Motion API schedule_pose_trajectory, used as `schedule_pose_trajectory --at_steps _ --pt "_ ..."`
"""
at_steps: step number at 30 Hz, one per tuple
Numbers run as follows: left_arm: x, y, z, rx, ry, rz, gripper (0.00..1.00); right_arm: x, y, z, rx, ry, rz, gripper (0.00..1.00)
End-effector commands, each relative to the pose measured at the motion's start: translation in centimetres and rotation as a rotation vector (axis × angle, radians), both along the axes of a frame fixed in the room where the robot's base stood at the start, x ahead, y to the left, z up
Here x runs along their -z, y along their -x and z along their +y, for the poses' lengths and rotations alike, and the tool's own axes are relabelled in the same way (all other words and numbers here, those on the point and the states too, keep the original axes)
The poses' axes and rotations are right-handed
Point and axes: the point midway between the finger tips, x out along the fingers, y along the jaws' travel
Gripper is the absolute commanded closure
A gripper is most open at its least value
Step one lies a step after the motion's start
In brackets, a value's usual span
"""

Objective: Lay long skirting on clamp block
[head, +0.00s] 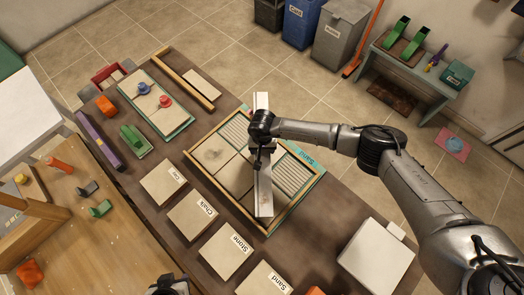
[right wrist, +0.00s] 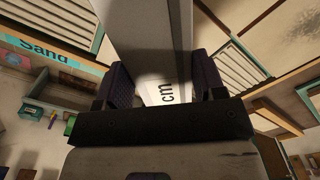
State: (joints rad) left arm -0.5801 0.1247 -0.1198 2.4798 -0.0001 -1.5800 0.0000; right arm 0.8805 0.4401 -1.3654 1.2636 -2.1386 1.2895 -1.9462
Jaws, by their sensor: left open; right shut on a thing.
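The long skirting (head: 263,196) is a pale, narrow strip. In the head view it lies lengthwise across the framed wooden tray, seemingly above it; I cannot tell the gap. My right gripper (head: 259,158) is shut on its middle. In the right wrist view the pale strip (right wrist: 150,35) runs between the two dark fingers of the right gripper (right wrist: 165,88). Letters "cm" show on a pale surface between them. My left gripper (head: 168,284) is only partly in view at the bottom edge, open, away from the skirting. I cannot tell which thing is the clamp block.
The framed tray (head: 203,172) has several panels. Labelled pale tiles, including Chalk (head: 190,213) and Stone (head: 226,247), lie in front. A teal-edged board (head: 147,98) with blue and red knobs, a green block (head: 135,141) and a purple bar (head: 98,141) stand left. A white box (head: 375,256) is at right.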

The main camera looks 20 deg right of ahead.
Motion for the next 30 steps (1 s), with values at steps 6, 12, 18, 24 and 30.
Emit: schedule_pose_trajectory --at_steps 6,12,18,24,30 --pt "-0.3 0.0 0.1 0.002 -0.003 0.0 0.57 1.7 0.0 0.2 0.002 -0.001 0.003 0.77" --pt "-0.3 0.0 0.0 0.001 -0.001 0.0 0.57 3.5 -0.1 0.1 0.001 -0.001 0.0 0.77" --pt "-0.3 0.0 -0.2 -0.004 0.005 0.0 0.57 3.6 -0.1 0.1 0.0 -0.001 -0.001 0.77" --pt "0.0 0.0 -0.3 -0.007 0.012 0.0 0.57 3.9 -0.1 0.1 0.0 -0.001 -0.001 0.77" --pt "0.2 0.0 -0.3 -0.007 0.011 0.001 0.57 4.0 -0.1 0.1 0.0 0.0 0.0 0.28"
